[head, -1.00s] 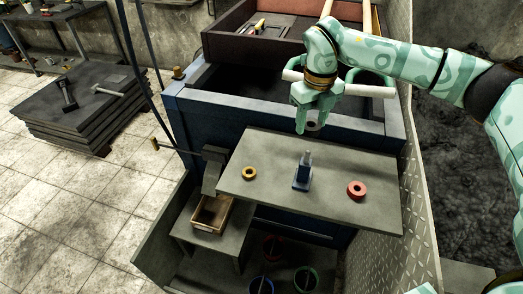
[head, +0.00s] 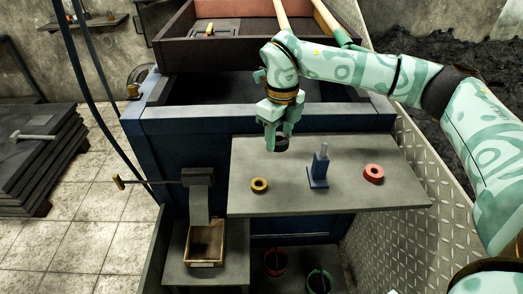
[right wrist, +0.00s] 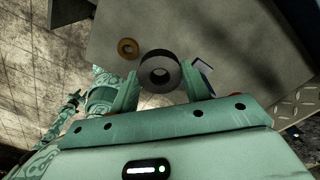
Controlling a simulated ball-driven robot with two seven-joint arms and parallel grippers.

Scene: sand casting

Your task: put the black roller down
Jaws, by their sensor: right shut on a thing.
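The black roller (head: 281,145) is a dark ring held between the fingertips of my right gripper (head: 279,138). In the right wrist view the roller (right wrist: 160,70) shows as a ring with a hole, between the two fingers (right wrist: 160,88). My right gripper is shut on it and points down over the far part of the grey shelf (head: 240,200). I cannot tell the exact gap between the roller and the shelf.
A wooden box (head: 205,243) sits lower left. The shelf's near left is clear.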

